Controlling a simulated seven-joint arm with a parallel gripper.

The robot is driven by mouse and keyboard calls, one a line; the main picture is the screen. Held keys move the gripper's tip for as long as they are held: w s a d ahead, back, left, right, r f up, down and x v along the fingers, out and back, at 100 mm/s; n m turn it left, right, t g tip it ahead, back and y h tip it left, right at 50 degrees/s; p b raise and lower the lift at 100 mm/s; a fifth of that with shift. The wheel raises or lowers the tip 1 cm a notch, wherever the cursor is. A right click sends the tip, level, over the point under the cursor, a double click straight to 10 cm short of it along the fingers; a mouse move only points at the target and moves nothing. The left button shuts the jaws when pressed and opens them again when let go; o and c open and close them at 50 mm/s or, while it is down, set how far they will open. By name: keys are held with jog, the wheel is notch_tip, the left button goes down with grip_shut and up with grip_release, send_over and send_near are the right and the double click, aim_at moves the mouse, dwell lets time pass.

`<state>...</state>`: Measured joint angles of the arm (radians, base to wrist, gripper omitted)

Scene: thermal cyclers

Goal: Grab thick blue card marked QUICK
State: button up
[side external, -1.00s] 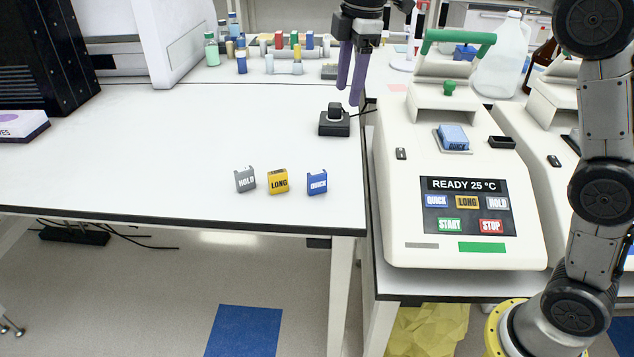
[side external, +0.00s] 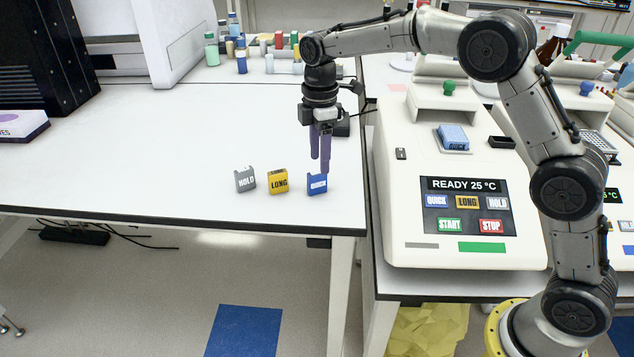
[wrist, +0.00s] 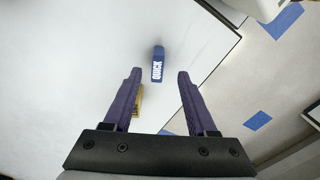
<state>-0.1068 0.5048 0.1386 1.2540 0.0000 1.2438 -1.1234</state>
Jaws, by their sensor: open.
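The blue card marked QUICK (side external: 316,186) stands upright on the white table near its front right corner, at the right end of a short row. In the wrist view the blue card (wrist: 157,65) lies ahead of the fingertips, between their lines. My gripper (side external: 320,163) has purple fingers pointing down, just above and behind the card in the side view. The fingers (wrist: 158,73) are apart with nothing between them. One fingertip overlaps the card's top edge in the side view; I cannot tell whether it touches.
The yellow LONG card (side external: 278,182) stands close left of the blue card, and the grey HOLD card (side external: 245,180) is further left. The thermal cycler (side external: 455,225) stands to the right. The table's left part is clear.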

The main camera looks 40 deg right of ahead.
aim_at(317, 172)
jog(key=shift+w+a+f, duration=0.1)
jog(key=shift+f, duration=1.25)
jog(key=shift+w+a+f, duration=0.1)
jog(key=shift+f, duration=1.2)
grip_shut()
